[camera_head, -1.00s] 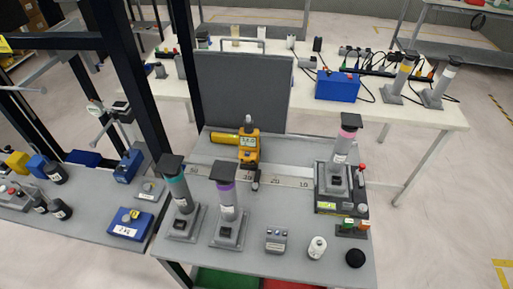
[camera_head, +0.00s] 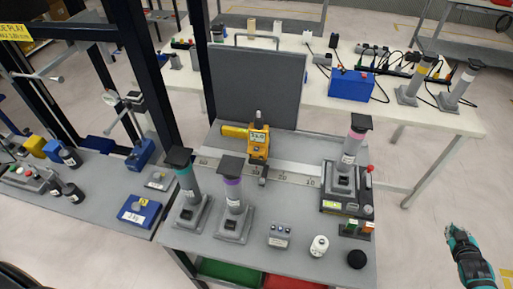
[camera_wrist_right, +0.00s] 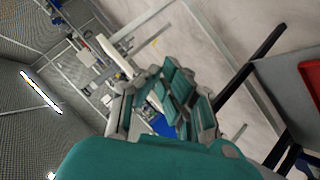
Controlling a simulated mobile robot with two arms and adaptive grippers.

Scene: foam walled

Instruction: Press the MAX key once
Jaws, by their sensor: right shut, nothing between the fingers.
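A yellow instrument with a small display (camera_head: 259,141) stands on the grey table by the ruled strip. A small grey box with several buttons (camera_head: 279,235) sits near the table's front. No MAX label is legible on either, so I cannot tell which carries the MAX key. My teal right gripper (camera_head: 454,233) is at the lower right over the floor, well right of the table, shut and empty. Its fingers also show in the right wrist view (camera_wrist_right: 172,92). My left gripper is not in view.
Teal, purple and pink columns (camera_head: 188,182) (camera_head: 233,192) (camera_head: 352,149) stand on the table. A white bottle (camera_head: 319,246) and a black round knob (camera_head: 356,259) are at its front right. A dark upright panel (camera_head: 257,85) stands behind the instrument. Floor right of the table is clear.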

